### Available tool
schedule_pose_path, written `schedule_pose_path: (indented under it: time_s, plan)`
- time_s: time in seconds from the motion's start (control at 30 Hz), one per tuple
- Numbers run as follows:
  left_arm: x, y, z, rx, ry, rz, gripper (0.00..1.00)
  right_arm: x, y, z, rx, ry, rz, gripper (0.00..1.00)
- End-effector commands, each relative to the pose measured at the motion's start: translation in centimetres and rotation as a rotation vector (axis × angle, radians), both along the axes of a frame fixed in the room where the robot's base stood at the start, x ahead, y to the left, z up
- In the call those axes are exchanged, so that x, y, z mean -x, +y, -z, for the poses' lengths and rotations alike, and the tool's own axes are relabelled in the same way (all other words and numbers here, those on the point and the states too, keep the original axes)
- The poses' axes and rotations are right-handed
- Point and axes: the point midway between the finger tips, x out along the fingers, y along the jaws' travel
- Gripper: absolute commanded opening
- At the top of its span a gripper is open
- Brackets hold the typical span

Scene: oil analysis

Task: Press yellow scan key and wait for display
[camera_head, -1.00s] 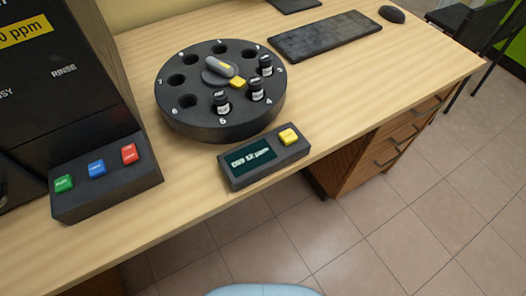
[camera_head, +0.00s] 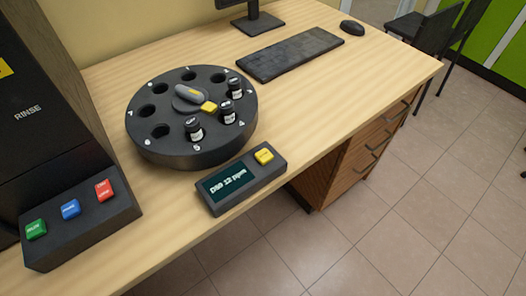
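The yellow scan key (camera_head: 264,156) sits on the right end of a small dark scanner box (camera_head: 236,200) at the desk's front edge. Its display (camera_head: 226,184) is lit and shows text that looks like "D89 12 ppm". Behind it stands a round black carousel (camera_head: 168,156) with numbered holes. Several dark vials with white labels stand in it, one of them near the front (camera_head: 194,130). A small yellow block (camera_head: 208,107) and a grey knob (camera_head: 188,94) are at its centre. Neither gripper is in view.
A dark machine at the left has a panel (camera_head: 90,228) with green (camera_head: 36,229), blue (camera_head: 70,209) and red (camera_head: 104,190) keys. A keyboard (camera_head: 290,54), mouse (camera_head: 352,28) and monitor stand (camera_head: 258,22) are at the back. Bare desk (camera_head: 310,100) lies right of the carousel.

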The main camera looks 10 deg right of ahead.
Motion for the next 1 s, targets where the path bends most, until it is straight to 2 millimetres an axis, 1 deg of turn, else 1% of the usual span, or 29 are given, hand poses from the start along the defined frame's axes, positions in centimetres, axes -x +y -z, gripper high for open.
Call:
schedule_pose_path:
  time_s: [0.03,0.07,0.67,1.0]
  plan:
    - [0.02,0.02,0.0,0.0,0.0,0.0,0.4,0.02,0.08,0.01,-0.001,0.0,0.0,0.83]
    - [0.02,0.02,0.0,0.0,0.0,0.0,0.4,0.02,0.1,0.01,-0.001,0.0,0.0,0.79]
    - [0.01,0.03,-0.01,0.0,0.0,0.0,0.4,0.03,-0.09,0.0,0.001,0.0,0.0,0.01]
    - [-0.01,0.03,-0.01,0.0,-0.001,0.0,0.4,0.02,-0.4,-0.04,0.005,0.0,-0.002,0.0]
